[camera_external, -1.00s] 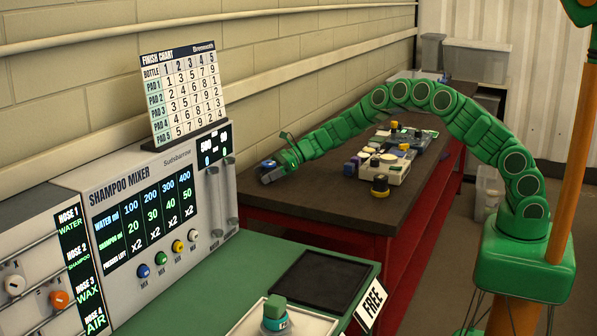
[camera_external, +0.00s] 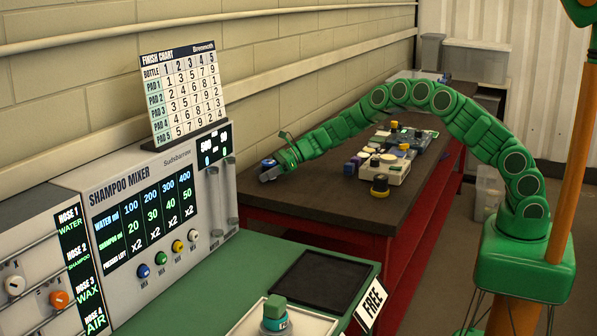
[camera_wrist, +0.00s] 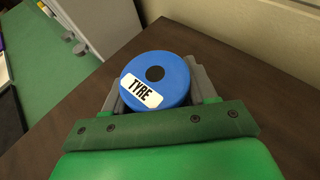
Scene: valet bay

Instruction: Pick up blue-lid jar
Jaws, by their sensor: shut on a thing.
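The blue-lid jar (camera_wrist: 172,72) shows from above in the wrist view, with a round blue lid, a dark spot in its middle and a white label reading "TYRE". My gripper (camera_wrist: 158,88) is shut on it, one grey finger at each side. In the external view the jar (camera_external: 268,163) is a small blue patch at my gripper (camera_external: 268,172), over the near left end of the dark table. I cannot tell whether the jar's base touches the table top.
The dark-topped table (camera_external: 325,205) has a tray of bottles and pads (camera_external: 395,172) to the right, with a yellow-and-black jar (camera_external: 380,186) beside it. The shampoo mixer (camera_external: 150,215) and a green bench (camera_external: 205,290) stand in front. A brick wall runs behind.

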